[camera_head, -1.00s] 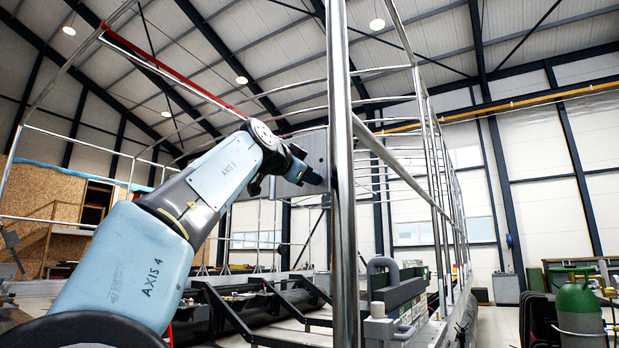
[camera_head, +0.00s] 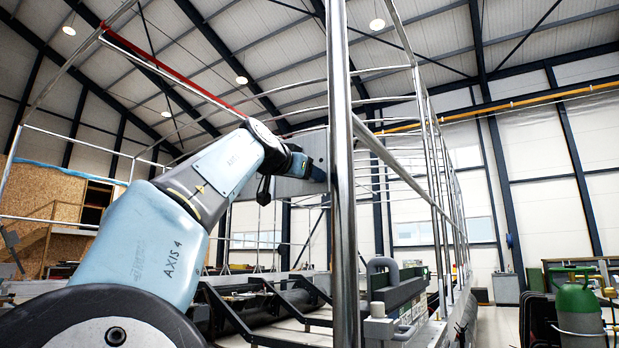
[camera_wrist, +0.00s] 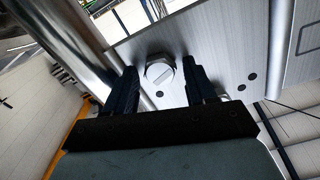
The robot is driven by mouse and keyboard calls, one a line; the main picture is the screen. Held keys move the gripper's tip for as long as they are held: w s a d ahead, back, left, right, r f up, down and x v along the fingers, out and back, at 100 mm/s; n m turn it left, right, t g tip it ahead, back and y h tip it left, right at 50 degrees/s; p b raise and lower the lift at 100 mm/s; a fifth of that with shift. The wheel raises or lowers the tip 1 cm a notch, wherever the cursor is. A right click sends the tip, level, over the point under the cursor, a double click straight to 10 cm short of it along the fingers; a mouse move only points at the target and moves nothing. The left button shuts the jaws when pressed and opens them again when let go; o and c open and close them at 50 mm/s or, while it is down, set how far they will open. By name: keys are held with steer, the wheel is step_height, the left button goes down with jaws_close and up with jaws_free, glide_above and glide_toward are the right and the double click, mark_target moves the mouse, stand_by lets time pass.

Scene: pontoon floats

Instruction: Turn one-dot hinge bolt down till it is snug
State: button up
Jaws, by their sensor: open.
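My gripper (camera_wrist: 160,67) is open, with one dark finger on each side of the bolt head. Small gaps seem to show between fingers and bolt; I cannot tell whether they touch. In the head view my gripper (camera_head: 318,174) reaches the grey plate (camera_head: 314,148), and its tip is partly hidden by the upright post. The bolt is not visible there.
A thick shiny post (camera_head: 342,180) stands close beside the plate; it also shows left of my gripper in the wrist view (camera_wrist: 75,35). Two more dark dots (camera_wrist: 241,87) mark the plate on the right. Rails surround the area. A green cylinder (camera_head: 578,310) stands far right.

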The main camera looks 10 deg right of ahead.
steer(key=n, duration=3.1)
steer(key=c, duration=0.9)
steer(key=shift+m, duration=0.8)
steer(key=o, duration=0.9)
